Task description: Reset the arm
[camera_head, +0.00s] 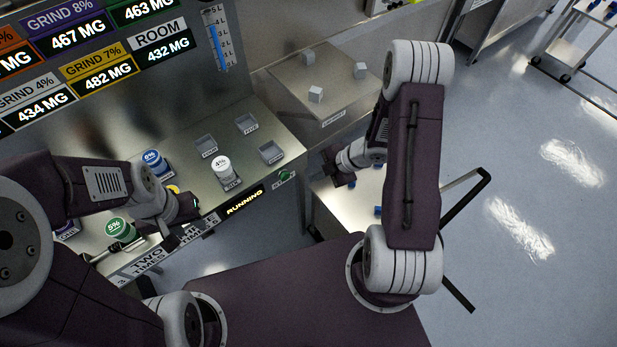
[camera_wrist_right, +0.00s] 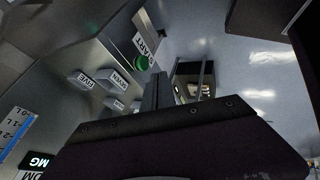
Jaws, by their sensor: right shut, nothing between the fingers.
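My right arm rises on the right of the head view. Its gripper (camera_head: 340,168) hangs in front of the bench's right end, above the side shelf, and holds nothing. In the right wrist view the gripper's fingers (camera_wrist_right: 158,90) are together, with the green start button (camera_wrist_right: 142,63) beyond them to the upper left. My left arm reaches in from the left. Its gripper (camera_head: 182,210) is low over the bench front by the canisters. Its fingertips are too unclear to tell whether they are open.
A white 4% canister (camera_head: 222,167), a blue canister (camera_head: 154,161) and a green 5% canister (camera_head: 119,229) stand on the bench. A display (camera_head: 245,201) reads RUNNING. Grey cubes (camera_head: 315,94) lie on the back table.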

